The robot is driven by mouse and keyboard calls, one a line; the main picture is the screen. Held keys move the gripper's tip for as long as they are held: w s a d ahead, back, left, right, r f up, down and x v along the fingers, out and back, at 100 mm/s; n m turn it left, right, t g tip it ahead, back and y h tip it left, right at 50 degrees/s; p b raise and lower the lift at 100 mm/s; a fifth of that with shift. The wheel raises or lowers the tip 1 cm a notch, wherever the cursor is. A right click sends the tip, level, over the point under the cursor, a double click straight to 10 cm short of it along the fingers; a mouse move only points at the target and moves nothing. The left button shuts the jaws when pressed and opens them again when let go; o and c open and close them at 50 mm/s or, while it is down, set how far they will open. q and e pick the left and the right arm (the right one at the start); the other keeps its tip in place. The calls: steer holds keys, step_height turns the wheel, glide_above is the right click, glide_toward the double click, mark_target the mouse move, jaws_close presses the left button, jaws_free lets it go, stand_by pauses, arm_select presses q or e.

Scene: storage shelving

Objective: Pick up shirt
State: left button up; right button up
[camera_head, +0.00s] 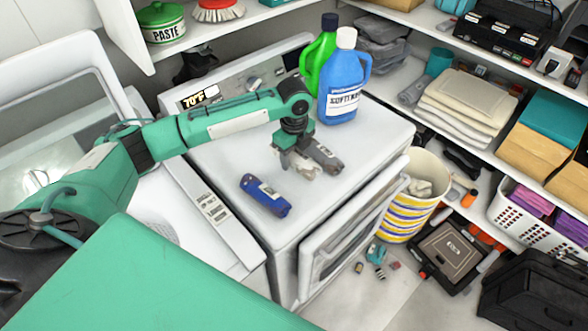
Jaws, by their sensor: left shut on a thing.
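My left gripper (297,162) is over the white top of the dryer-like machine. It is shut on a small pale grey, crumpled-looking thing, mostly hidden by the fingers; I cannot tell clearly whether this is the shirt. A darker grey piece with a small label (325,155) lies against the right side of the gripper. My right gripper is out of view.
Green and blue detergent bottles (342,85) stand behind the gripper. The machine's front right door (350,235) hangs open. A striped basket (405,205) stands right of it. Shelves at right hold folded towels (468,100). The machine top's right part is clear.

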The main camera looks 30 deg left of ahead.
mark_target(294, 153)
arm_select(q)
step_height(294, 153, up, 13)
steer(key=b, duration=0.2)
steer(key=shift+r+b, duration=0.2)
steer(key=shift+b, duration=0.2)
